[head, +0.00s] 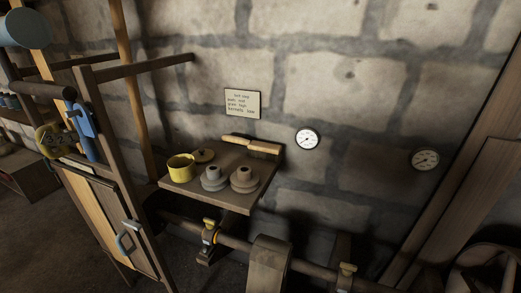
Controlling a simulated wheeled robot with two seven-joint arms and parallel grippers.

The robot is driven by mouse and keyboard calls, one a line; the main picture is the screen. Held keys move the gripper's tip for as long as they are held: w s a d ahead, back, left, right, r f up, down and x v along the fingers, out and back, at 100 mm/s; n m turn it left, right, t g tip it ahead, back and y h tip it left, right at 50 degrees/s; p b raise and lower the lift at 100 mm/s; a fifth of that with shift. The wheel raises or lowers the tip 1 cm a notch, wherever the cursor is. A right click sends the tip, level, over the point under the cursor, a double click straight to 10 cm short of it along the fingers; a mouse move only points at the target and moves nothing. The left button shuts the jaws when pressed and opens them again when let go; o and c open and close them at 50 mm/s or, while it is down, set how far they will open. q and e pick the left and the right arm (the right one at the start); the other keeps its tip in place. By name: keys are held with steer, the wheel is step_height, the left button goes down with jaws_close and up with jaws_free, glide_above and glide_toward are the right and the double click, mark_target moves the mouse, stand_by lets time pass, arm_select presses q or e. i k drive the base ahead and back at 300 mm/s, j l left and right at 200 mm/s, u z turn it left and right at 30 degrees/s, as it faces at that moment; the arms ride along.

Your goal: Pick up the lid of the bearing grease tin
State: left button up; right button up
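A yellow open tin (181,173) stands upright at the left end of a small wooden shelf (232,200) against the stone wall. A flat, dull yellow-brown round lid (204,155) with a small dark knob lies on the shelf just behind and right of the tin. The tin partly overlaps it or stands very close; I cannot tell whether they touch. Neither of my grippers is in view.
Two stepped grey pieces (214,180) (243,181) stand right of the tin. A brush (262,148) lies at the shelf's back. A wooden frame with a cabinet (118,232) stands left. A shaft (236,243) with yellow-topped bearings runs below the shelf.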

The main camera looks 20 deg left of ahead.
mark_target(201, 155)
steer(key=u, duration=1.35)
